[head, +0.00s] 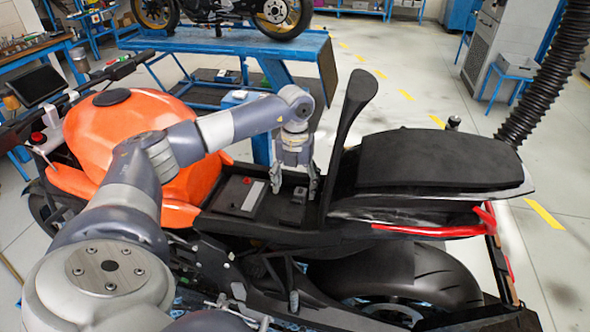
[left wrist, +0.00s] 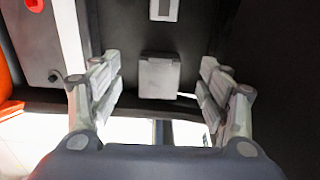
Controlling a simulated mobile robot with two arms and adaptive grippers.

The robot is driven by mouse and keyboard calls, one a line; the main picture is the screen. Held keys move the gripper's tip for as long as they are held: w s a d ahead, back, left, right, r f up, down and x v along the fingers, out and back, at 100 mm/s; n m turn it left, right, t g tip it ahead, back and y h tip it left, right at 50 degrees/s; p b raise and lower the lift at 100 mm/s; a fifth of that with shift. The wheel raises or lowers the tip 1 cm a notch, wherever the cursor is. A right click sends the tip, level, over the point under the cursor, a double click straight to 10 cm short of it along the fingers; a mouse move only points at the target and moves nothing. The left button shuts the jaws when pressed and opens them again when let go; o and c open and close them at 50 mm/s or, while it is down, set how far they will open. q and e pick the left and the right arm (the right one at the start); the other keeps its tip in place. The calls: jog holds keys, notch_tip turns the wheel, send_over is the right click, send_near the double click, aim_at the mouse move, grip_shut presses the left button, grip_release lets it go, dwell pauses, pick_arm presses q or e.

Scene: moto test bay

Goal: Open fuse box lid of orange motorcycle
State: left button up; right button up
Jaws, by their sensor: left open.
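The orange motorcycle (head: 128,128) stands across the head view with its compartment below the seat area open. A small grey fuse box (head: 299,194) sits in that compartment, right of the battery (head: 238,197). In the left wrist view the closed grey fuse box lid (left wrist: 159,78) shows between my fingers, with clear gaps on both sides. My left gripper (head: 296,186) points down over the fuse box, open and empty. Its spread fingers also show in the left wrist view (left wrist: 157,84). I cannot tell its exact height above the lid. My right gripper is not in view.
A black seat panel (head: 352,108) stands upright just right of my left gripper. The rear seat (head: 437,160) lies behind it. A blue lift table (head: 225,42) with another motorcycle stands beyond. A black hose (head: 548,75) hangs at the right.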

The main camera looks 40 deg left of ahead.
aim_at(295, 200)
pick_arm(q)
jog(key=shift+f+p, duration=0.45)
jog(key=shift+f, duration=1.7)
grip_shut()
